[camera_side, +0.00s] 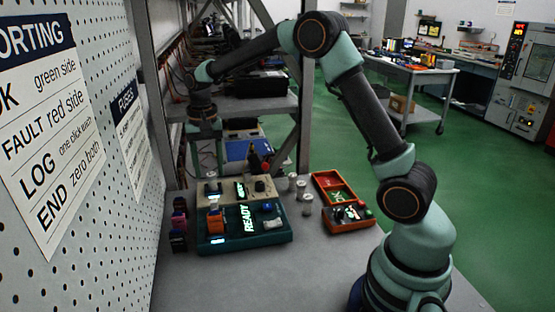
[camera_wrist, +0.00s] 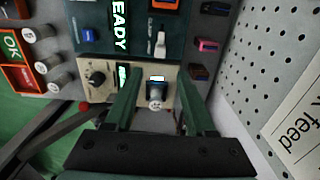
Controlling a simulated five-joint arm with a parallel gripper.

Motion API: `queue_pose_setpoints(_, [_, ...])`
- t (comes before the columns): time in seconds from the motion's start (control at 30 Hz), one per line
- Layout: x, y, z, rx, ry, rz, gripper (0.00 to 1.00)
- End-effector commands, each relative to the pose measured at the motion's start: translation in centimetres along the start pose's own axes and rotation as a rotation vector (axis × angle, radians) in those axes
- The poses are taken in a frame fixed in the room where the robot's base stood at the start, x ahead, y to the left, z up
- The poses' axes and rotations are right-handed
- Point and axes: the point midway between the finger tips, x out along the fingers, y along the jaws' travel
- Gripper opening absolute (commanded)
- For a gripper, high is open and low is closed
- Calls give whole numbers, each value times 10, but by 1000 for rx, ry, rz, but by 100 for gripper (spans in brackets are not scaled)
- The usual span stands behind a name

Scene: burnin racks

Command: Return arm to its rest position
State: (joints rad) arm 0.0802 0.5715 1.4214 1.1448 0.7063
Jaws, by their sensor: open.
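My gripper (camera_side: 211,158) hangs at the end of my raised arm, at the left of the side view, above and behind the beige unit (camera_side: 260,187). In the wrist view my gripper (camera_wrist: 158,78) has its two green fingers spread wide, with nothing held between them. Between them in the picture shows a pale round-ended part (camera_wrist: 155,96) at a dark blue socket of the beige unit (camera_wrist: 89,71). The fingers appear apart from it. In the side view the fingertips are small and dark, and their gap is hard to make out.
A teal unit (camera_side: 270,239) lit READY stands in front of the beige one. A red tray (camera_side: 327,181) marked OK lies to the right, with several pale cylinders (camera_side: 300,189) beside it. Coloured fuses (camera_side: 179,222) line the left, near the pegboard (camera_side: 95,265). A rack post (camera_side: 304,120) rises behind.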

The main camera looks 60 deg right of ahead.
Motion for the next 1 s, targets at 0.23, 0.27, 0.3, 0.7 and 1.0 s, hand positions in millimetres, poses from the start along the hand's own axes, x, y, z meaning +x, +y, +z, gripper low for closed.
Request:
queue_pose_setpoints(0.23, [-16,0,0,0,1,-1,55])
queue_pose_setpoints(0.27, [-16,0,0,0,1,-1,55])
queue_pose_setpoints(0.3, [-17,0,0,0,1,0,55])
queue_pose_setpoints(0.7, [-35,5,10,-49,27,-22,55])
queue_pose_setpoints(1.0, [-90,34,59,-276,148,-101,55])
